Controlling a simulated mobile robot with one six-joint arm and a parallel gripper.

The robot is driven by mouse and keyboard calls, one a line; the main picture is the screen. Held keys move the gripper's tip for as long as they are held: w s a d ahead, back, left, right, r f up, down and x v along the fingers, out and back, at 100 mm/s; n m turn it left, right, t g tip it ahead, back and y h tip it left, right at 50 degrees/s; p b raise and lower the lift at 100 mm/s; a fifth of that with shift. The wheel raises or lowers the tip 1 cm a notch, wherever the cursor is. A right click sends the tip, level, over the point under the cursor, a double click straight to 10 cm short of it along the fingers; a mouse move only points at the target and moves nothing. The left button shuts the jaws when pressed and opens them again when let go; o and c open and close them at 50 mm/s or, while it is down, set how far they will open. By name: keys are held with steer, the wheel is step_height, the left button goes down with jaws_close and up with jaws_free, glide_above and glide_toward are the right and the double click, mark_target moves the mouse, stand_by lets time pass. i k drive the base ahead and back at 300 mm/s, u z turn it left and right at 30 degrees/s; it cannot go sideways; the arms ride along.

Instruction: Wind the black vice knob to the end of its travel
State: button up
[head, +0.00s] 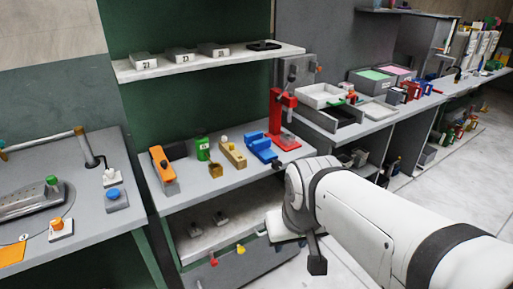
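A blue vice-like block (261,147) stands on the grey workbench (213,182), left of a red press (284,122). An orange block with a dark round part (161,165) stands at the bench's left end. I cannot tell for sure which small part is the black vice knob. My white arm comes in from the right. The dark tip of my gripper (316,264) hangs in front of the bench, below its top and apart from the items on it. Its fingers are too small and edge-on to show whether they are open.
A green block (202,148) and a wooden block (233,153) stand between the orange and blue ones. A shelf (205,62) with numbered grey blocks hangs above. A lower shelf (225,230) is under the bench. Another bench (85,211) stands left. Bare floor shows at right.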

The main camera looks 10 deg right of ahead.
mark_target(277, 165)
steer(key=u, duration=0.1)
steer(key=i, duration=1.1)
steer(key=z, duration=0.15)
